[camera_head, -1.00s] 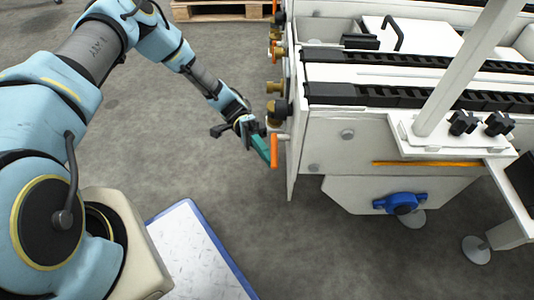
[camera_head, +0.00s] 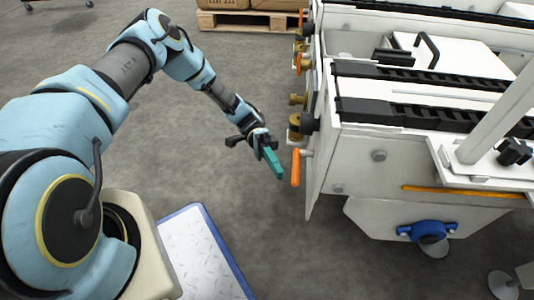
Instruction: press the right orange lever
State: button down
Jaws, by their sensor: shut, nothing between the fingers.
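The nearest orange lever (camera_head: 296,167) hangs down at the near corner of the white machine (camera_head: 360,165), below a brass fitting. Further orange levers (camera_head: 304,62) show on the same side, farther back. My gripper (camera_head: 277,171) has teal fingers, closed together and empty. It points down and is just left of the nearest lever, with a small gap of floor visible between them. The depth between the fingertips and the lever is hard to judge.
The machine's white end plate (camera_head: 314,185) stands beside the lever. A blue knob (camera_head: 426,231) sits low on the machine. A blue-edged board (camera_head: 205,250) lies in front. A wooden pallet with boxes (camera_head: 245,20) stands at the back. Open grey floor lies left of the machine.

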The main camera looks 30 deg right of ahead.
jog(key=v, duration=0.6)
jog(key=shift+f, duration=0.1)
dwell(0.3)
